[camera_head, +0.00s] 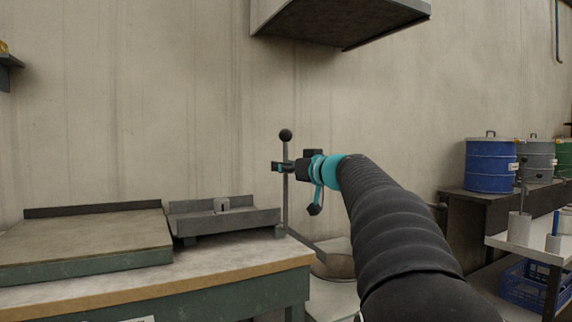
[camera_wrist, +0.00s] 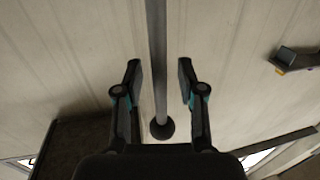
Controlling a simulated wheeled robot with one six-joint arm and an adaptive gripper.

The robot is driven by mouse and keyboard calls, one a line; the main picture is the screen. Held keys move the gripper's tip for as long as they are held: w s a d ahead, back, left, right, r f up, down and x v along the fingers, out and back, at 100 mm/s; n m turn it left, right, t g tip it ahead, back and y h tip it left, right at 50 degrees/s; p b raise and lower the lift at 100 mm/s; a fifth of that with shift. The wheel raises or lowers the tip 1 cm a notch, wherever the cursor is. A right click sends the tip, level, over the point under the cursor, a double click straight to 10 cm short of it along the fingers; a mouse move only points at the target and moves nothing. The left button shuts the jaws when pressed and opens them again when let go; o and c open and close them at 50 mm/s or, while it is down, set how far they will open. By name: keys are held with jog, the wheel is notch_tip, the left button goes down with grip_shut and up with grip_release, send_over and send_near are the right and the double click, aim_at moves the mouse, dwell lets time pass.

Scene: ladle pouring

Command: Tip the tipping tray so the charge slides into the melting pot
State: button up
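The tipping tray (camera_head: 250,219) is a grey metal trough on the bench and looks level. A small grey block, apparently the charge (camera_head: 221,204), sits in it. An upright lever rod (camera_head: 285,205) with a black ball knob (camera_head: 285,135) stands at the tray's right end. The melting pot (camera_head: 336,266) is low, right of the bench, partly hidden by my arm. My gripper (camera_head: 279,167) is at the rod, below the knob. In the wrist view my gripper (camera_wrist: 160,76) is open, with the rod (camera_wrist: 157,40) between its fingers and a gap on each side.
A flat bench plate (camera_head: 85,240) lies left of the tray. A dark hood (camera_head: 340,20) hangs above. Blue and grey drums (camera_head: 490,166) stand on a bench at the right, near a white shelf (camera_head: 525,245) with a blue crate (camera_head: 525,285) below.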

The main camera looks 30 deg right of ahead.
jog(key=shift+w, duration=0.1)
grip_shut()
